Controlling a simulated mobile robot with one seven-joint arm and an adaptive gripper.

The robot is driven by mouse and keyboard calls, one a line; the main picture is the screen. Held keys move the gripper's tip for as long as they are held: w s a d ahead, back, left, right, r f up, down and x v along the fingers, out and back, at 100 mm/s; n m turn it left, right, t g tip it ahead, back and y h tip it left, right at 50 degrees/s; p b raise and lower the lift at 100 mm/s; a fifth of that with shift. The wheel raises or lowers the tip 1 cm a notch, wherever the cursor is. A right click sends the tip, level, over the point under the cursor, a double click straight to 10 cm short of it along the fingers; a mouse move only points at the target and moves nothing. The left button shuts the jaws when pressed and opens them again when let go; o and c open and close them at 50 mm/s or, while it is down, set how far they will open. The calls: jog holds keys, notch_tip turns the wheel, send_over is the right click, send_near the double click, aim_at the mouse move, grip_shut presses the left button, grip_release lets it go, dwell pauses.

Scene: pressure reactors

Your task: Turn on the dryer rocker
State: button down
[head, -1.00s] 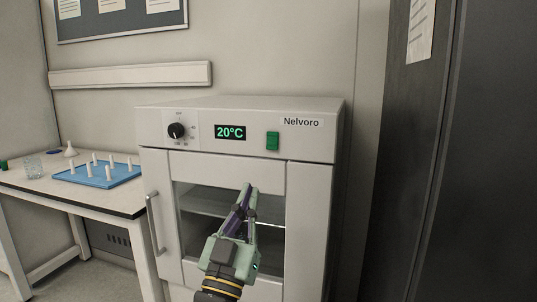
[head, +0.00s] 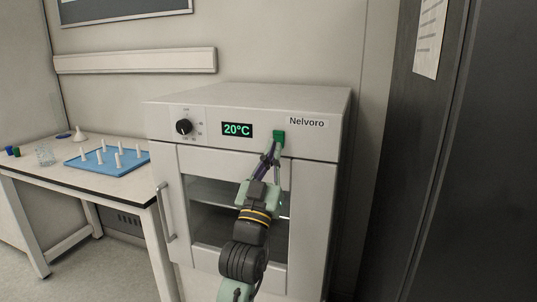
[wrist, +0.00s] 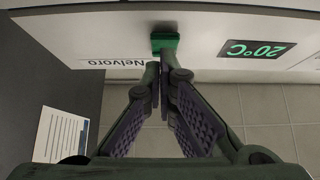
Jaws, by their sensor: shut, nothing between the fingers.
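The dryer (head: 310,150) is a white cabinet labelled Nelvoro with a glass-windowed door. Its green rocker (head: 279,136) sits on the top panel, right of the lit display (head: 237,129) reading 20°C. My gripper (head: 274,149) is shut and empty, with its fingertips right at the lower edge of the rocker. In the wrist view the rocker (wrist: 165,42) appears directly beyond the closed fingertips (wrist: 158,66). I cannot tell whether they touch it. The fingers hide part of the rocker's lower edge in the head view.
A black dial (head: 184,127) is left of the display, and a vertical door handle (head: 165,212) sticks out at the left. A side table (head: 60,178) holds a blue tray (head: 97,168) with several white pegs. A dark cabinet (head: 470,150) stands at the right.

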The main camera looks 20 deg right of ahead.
jog(key=shift+w+d, duration=0.15)
jog(key=shift+w, duration=0.05)
jog(key=shift+w+d+f+b, duration=0.3)
jog(key=shift+f+b, duration=0.25)
jog(key=shift+b, duration=0.45)
jog(key=shift+r+p, duration=0.3)
